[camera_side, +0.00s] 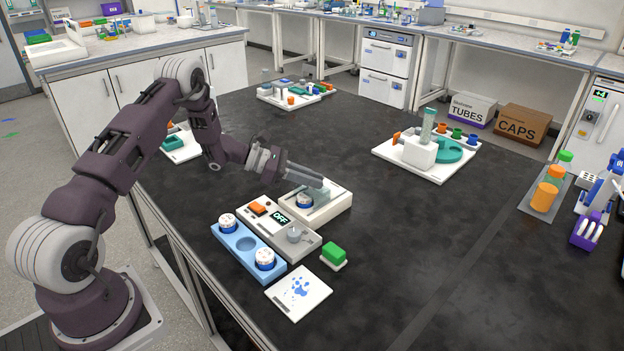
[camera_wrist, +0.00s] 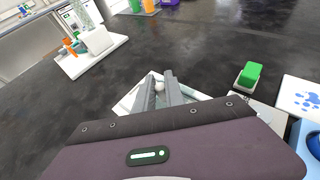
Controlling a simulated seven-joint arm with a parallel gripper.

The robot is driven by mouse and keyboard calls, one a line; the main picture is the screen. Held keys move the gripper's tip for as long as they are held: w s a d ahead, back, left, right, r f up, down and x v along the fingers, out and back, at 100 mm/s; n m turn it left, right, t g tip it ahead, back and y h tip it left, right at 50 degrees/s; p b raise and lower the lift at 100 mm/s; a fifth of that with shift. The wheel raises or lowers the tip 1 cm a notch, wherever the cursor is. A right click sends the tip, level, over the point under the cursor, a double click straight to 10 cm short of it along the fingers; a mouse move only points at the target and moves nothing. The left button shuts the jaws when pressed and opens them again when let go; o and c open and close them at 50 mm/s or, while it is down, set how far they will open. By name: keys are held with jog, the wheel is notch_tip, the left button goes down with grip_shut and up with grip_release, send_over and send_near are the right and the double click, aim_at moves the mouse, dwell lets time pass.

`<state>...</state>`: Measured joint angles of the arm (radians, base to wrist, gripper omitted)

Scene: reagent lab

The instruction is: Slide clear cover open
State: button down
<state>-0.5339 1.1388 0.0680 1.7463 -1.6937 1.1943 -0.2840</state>
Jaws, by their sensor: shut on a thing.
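A white open-topped box (camera_side: 322,214) stands behind the grey instrument on the dark bench. A small dark-and-white round item (camera_side: 304,202) shows in it. The clear cover (camera_side: 337,191) appears as a faint pale panel at the box's right part, partly hidden by my fingers. My gripper (camera_side: 322,182) reaches over the box from the left, its fingers close together. In the wrist view, my gripper (camera_wrist: 160,80) is shut around a small pale knob (camera_wrist: 159,87) above the box; whether the knob belongs to the cover is hard to see.
The grey instrument (camera_side: 258,224) has an orange switch and an OFF display. In front are a blue tray (camera_side: 245,243) with two white jars, a green block (camera_side: 334,252) and a blue-spotted white tile (camera_side: 316,292).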

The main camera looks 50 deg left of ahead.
jog(key=shift+w+r, duration=0.1)
jog(key=shift+w, duration=2.55)
jog(key=c, duration=1.4)
grip_release()
jog(key=v, duration=0.7)
